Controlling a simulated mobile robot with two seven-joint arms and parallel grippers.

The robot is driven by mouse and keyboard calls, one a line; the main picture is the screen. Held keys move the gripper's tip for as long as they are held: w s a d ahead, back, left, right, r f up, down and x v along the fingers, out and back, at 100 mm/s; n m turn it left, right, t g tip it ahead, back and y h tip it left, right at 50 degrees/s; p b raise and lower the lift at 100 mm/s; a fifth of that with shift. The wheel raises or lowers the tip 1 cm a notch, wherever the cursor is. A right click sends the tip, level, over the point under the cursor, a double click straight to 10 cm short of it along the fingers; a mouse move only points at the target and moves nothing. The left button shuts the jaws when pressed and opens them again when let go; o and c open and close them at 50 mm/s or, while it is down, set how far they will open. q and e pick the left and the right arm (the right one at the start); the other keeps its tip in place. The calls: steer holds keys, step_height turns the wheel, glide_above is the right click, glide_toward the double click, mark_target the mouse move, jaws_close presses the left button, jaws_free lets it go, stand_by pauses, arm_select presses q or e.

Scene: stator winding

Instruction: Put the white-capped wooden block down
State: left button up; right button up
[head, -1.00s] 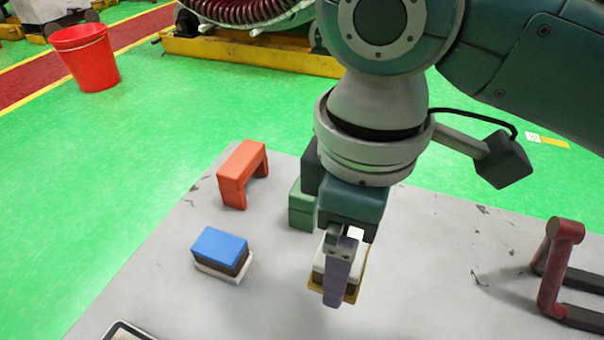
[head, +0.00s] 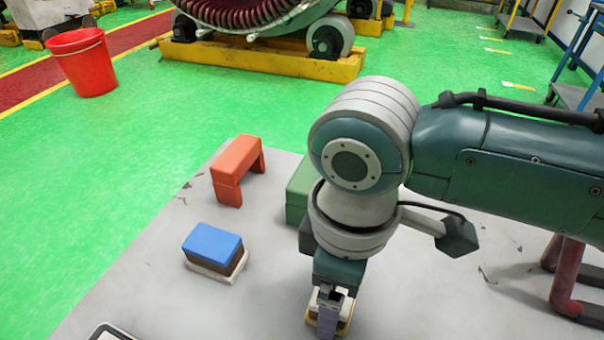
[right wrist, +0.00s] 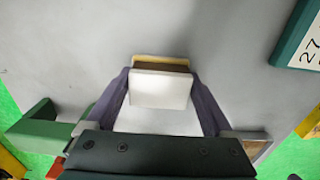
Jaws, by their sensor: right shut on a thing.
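The white-capped wooden block (head: 344,312) is at the bottom of the head view, partly hidden by my right gripper (head: 328,322). A yellow edge (head: 343,331) shows at its base. In the right wrist view the block's white cap (right wrist: 158,90) faces the camera, with a brown wooden side and a yellow strip behind it. The purple fingers of my right gripper (right wrist: 160,82) are shut on the block, one on each side. I cannot tell whether the block touches the table. My left gripper is not in view.
On the grey table (head: 250,305) a blue-capped block (head: 212,242) sits on a white base to the left. An orange arch (head: 236,170) and a green piece (head: 298,192) stand behind. A red frame (head: 566,280) is at the right. The table between blue-capped block and gripper is clear.

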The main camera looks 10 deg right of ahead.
steer(key=o, duration=0.9)
step_height(320, 180, up, 11)
steer(key=p, duration=0.3)
steer(key=s+a+m+t+y, duration=0.2)
steer(key=s+a+m+y, duration=0.1)
steer(key=s, duration=0.3)
steer(key=s+d+m+h, duration=0.1)
steer(key=s+d+m, duration=0.1)
steer(key=d, duration=0.2)
steer(key=s+d+m+t+h, duration=0.1)
steer(key=s+d+m, duration=0.1)
steer(key=d, duration=0.2)
steer(key=s+d+m, duration=0.2)
steer(key=d, duration=0.2)
steer(key=shift+d+f+t+h+p, duration=0.1)
steer(key=shift+f+t+h+p, duration=0.2)
steer(key=shift+h, duration=0.1)
